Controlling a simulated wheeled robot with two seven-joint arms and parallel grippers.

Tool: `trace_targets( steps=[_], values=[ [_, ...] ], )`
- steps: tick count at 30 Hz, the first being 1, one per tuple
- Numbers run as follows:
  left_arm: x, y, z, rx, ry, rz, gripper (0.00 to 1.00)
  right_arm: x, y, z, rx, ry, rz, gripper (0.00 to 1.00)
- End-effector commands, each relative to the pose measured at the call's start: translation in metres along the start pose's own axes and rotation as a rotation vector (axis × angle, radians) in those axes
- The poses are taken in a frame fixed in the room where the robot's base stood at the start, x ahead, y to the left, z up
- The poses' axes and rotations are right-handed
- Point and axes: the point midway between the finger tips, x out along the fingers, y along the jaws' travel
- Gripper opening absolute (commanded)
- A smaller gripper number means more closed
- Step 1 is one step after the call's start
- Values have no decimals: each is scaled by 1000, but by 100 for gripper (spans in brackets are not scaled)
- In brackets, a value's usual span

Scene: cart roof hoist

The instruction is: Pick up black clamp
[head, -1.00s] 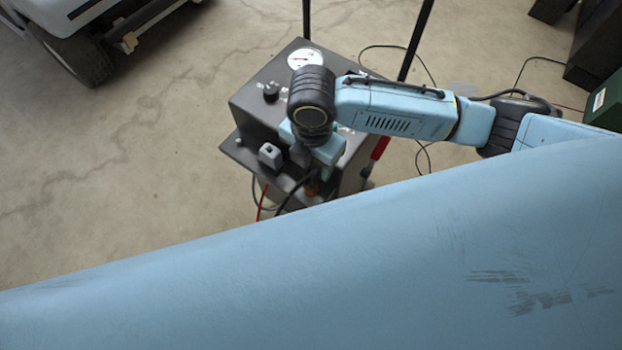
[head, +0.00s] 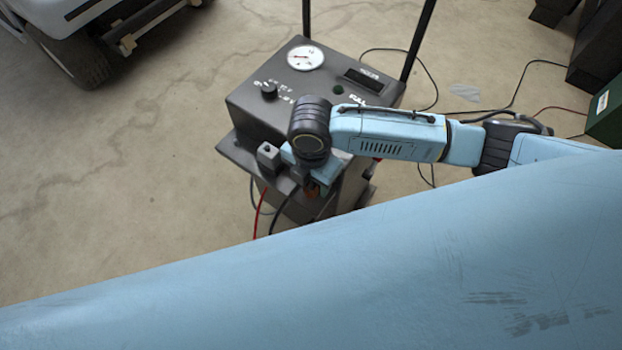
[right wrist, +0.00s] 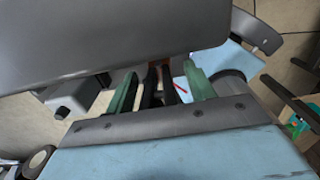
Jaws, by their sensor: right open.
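The black clamp shows in the right wrist view as two dark handles (right wrist: 151,88) between the green fingers of my right gripper (right wrist: 162,82). The gripper is open around the clamp, with gaps on both sides. In the head view the right gripper (head: 318,184) is low at the front of the dark charger cart (head: 240,160), mostly under my own wrist, and the clamp is hidden there. A black cable (head: 284,209) comes out below it. My left gripper is not in view.
A small grey block (head: 269,156) stands on the cart's front ledge, close left of the gripper. A red cable (head: 260,209) hangs at the front. A white vehicle (head: 75,15) is at upper left. A green box (head: 606,112) is at right. The floor at left is clear.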

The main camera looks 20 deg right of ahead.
Motion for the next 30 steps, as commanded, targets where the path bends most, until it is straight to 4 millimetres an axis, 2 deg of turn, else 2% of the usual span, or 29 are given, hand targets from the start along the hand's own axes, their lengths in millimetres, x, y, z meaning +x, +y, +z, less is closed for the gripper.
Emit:
trace_targets(
  steps=[9, 21, 30],
  values=[
    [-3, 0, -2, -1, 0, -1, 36, 2, 0, 0, -1, 0, 0, 54],
    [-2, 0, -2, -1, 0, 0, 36, 2, 0, 0, -1, 1, 0, 1],
    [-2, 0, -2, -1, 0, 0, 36, 2, 0, 0, -1, 0, 0, 0]
  ],
)
